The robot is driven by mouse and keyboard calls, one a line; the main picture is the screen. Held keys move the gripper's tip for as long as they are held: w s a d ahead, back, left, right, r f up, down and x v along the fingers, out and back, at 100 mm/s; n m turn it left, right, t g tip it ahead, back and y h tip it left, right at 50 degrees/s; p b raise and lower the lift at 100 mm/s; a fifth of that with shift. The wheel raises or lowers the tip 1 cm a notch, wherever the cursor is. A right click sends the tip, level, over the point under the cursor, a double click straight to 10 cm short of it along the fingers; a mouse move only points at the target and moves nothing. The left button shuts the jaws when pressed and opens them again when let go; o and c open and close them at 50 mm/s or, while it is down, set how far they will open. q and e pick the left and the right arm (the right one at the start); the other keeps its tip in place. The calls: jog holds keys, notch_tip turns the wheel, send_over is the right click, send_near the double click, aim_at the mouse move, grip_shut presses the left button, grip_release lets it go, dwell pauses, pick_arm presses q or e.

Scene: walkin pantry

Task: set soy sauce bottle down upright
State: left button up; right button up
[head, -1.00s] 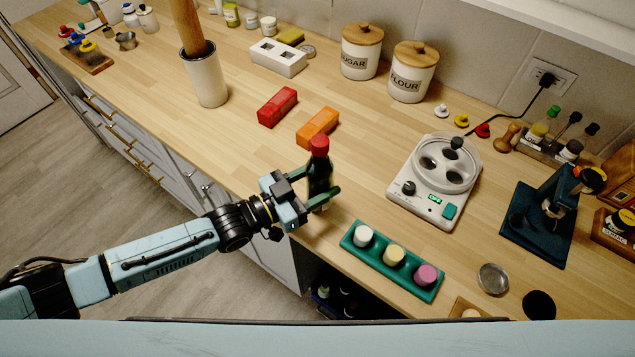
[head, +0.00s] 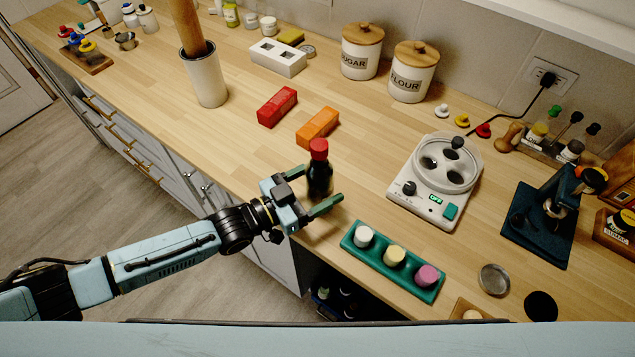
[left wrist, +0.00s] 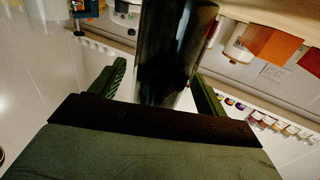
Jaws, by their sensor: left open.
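The soy sauce bottle (head: 319,170) is dark with a red cap and stands upright on the wooden counter near its front edge. My left gripper (head: 324,187) is open, with its green fingers spread on either side of the bottle's near side. In the left wrist view the dark bottle (left wrist: 170,50) rises between the two fingers, with gaps beside it. The bottle's base is partly hidden by the gripper. My right gripper is not in view.
A green tray (head: 358,249) with white, yellow and pink pieces lies to the right. Orange (head: 317,128) and red (head: 277,106) boxes lie behind the bottle. A white appliance (head: 407,196) stands further right. The counter left of the bottle is clear.

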pick_arm(q)
jog(key=shift+r, duration=0.25)
jog(key=v, duration=1.2)
